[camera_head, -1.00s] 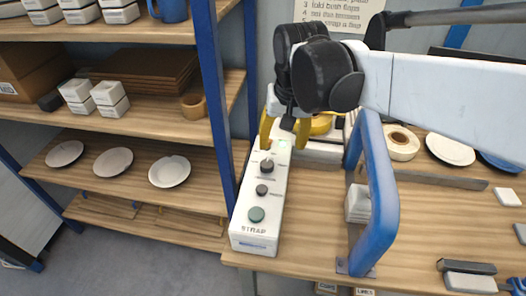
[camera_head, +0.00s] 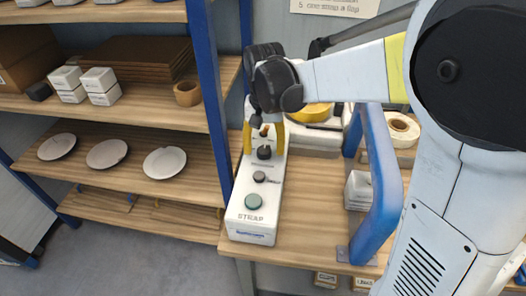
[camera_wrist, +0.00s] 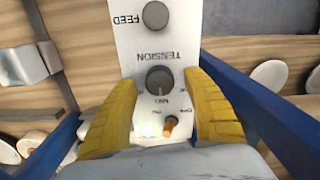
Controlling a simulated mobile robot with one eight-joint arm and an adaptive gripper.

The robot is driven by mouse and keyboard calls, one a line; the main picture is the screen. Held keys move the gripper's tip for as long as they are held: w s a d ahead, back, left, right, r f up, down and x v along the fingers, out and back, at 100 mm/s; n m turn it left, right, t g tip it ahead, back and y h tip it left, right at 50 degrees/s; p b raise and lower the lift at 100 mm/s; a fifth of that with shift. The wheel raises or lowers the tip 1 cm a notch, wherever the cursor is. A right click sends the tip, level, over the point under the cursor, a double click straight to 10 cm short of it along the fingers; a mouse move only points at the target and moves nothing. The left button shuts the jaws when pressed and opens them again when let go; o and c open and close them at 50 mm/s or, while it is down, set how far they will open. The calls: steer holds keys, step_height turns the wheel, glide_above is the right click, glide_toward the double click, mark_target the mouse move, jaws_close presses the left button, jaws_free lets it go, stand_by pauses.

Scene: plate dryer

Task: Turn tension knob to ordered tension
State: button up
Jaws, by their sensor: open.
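The white strap machine (camera_head: 238,220) has a narrow control panel with several controls in a row. The dark tension knob (camera_head: 264,153) is under the label TENSION in the wrist view (camera_wrist: 160,78). A mark on its rim seems to face the MID label. My gripper (camera_head: 263,140) is open, its yellow fingers on either side of the panel near the tension knob. In the wrist view the fingers (camera_wrist: 160,84) flank the knob with gaps on both sides. The FEED button (camera_wrist: 155,15) lies beyond it.
A green STRAP button (camera_head: 253,202) is at the panel's front. A blue arch frame (camera_head: 383,190) stands right of the machine, and a blue shelf post (camera_head: 213,100) is close on its left. A yellow roll (camera_head: 312,112) lies behind. Plates (camera_head: 107,153) sit on the left shelf.

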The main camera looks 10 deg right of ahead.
steer(key=shift+f, duration=0.45)
steer(key=c, duration=1.2)
steer(key=shift+c, duration=0.2)
steer(key=shift+n, duration=0.4)
steer(key=n+p, duration=0.2)
steer(key=n, duration=0.3)
steer(key=shift+r+n, duration=0.1)
steer(key=shift+n, duration=0.2)
steer(key=n+p, duration=0.1)
steer(key=n, duration=0.4)
steer(key=shift+n, duration=0.4)
